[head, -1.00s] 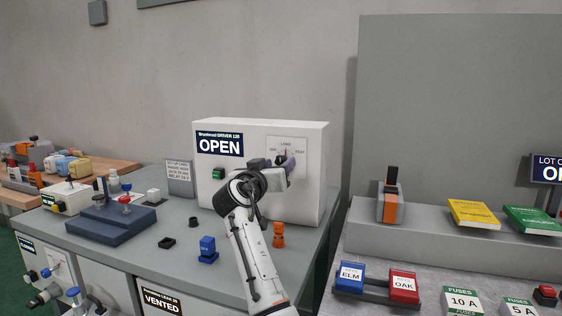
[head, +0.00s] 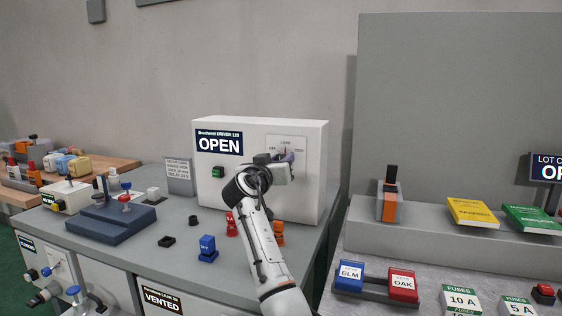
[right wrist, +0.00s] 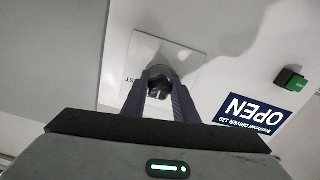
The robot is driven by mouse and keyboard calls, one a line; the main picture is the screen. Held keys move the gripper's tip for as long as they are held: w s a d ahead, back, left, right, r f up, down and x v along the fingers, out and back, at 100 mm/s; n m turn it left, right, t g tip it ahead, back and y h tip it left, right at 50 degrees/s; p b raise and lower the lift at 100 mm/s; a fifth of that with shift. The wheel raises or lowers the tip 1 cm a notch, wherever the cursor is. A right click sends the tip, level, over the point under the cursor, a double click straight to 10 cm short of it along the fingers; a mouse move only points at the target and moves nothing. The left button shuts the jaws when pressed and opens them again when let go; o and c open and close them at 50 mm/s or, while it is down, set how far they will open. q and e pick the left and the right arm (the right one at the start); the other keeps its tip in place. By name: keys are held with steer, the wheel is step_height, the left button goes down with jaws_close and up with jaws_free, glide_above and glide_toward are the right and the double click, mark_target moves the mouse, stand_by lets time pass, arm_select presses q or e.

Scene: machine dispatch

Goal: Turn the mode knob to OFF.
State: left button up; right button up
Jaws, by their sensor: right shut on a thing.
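The mode knob is a dark knob on a pale square plate (head: 300,143) on the front of the white driver box (head: 260,190). In the right wrist view the knob (right wrist: 160,85) sits between the two fingers of my right gripper (right wrist: 164,98), which is shut on it. In the head view my right gripper (head: 284,158) covers most of the knob, so its pointing direction is hard to tell. The plate has LOAD at its top and small lettering at its left; TEST is partly readable in the wrist view. My left gripper is not in view.
The box has an OPEN display (head: 219,143) and a green button (head: 218,172). Blue (head: 208,248), red (head: 231,224) and orange (head: 279,232) pieces stand on the bench before it, near my right arm. A grey shelf stands at right.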

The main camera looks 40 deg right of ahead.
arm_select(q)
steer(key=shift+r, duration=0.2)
arm_select(e)
steer(key=shift+n+p, duration=0.3)
steer(key=shift+n, duration=0.1)
steer(key=shift+r+n+p, duration=0.1)
steer(key=shift+n+p, duration=0.6)
steer(key=shift+n, duration=0.5)
steer(key=shift+n+p, duration=0.55)
steer(key=shift+n, duration=0.25)
steer(key=n+p, duration=0.1)
steer(key=n, duration=0.1)
steer(key=shift+n+p, duration=1)
steer(key=shift+n, duration=0.2)
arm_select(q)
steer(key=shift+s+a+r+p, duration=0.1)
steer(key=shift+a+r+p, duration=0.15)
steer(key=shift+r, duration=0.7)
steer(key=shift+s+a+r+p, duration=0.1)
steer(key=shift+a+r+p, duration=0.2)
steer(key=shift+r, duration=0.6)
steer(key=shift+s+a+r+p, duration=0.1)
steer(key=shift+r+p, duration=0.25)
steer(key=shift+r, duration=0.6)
arm_select(e)
steer(key=shift+n, duration=1.4)
